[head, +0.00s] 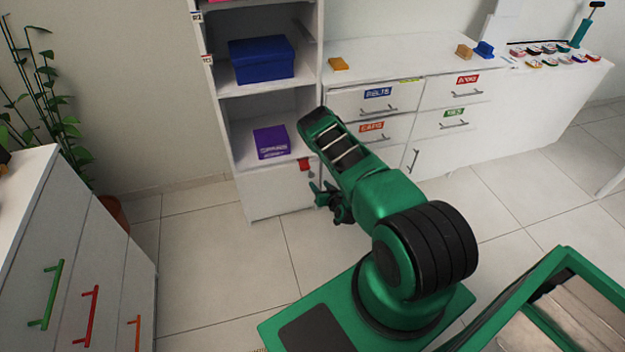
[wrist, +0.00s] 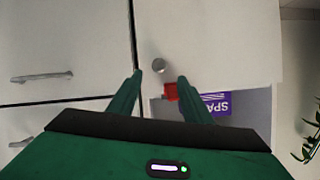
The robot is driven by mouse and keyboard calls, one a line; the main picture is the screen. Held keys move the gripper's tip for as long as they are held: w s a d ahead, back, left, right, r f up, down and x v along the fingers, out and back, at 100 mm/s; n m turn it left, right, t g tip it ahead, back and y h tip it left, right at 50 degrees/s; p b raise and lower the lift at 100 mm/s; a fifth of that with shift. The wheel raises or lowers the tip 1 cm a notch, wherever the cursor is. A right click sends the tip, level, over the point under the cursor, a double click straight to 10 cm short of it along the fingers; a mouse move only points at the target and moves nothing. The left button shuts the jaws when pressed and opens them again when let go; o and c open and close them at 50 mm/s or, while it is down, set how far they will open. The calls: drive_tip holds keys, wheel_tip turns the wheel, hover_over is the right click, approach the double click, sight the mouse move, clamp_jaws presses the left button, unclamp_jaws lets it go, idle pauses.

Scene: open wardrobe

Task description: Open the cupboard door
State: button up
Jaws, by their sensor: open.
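The white cupboard door (head: 272,201) is the low panel under the open shelves in the head view. It looks shut. In the wrist view the door (wrist: 225,40) fills the upper right, with a round grey knob (wrist: 159,65) near its edge. A red tag (wrist: 170,91) is beside the knob; the tag also shows in the head view (head: 305,164). My gripper (head: 318,192) is in front of the door's right side. In the wrist view its green fingers (wrist: 160,76) are open and empty, with the knob lined up between and just beyond the fingertips. I cannot tell any contact.
A purple box (head: 271,142) and a blue box (head: 262,59) sit on the shelves above the door. A white drawer unit (head: 440,75) stands to the right. Another drawer cabinet (head: 85,255) is at left. Tiled floor (head: 200,240) before the door is clear.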

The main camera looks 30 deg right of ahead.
sight(312, 176)
drive_tip(key=x, duration=0.9)
drive_tip(key=shift+w+d, duration=0.15)
drive_tip(key=shift+w, duration=0.05)
clamp_jaws()
drive_tip(key=shift+s, duration=0.1)
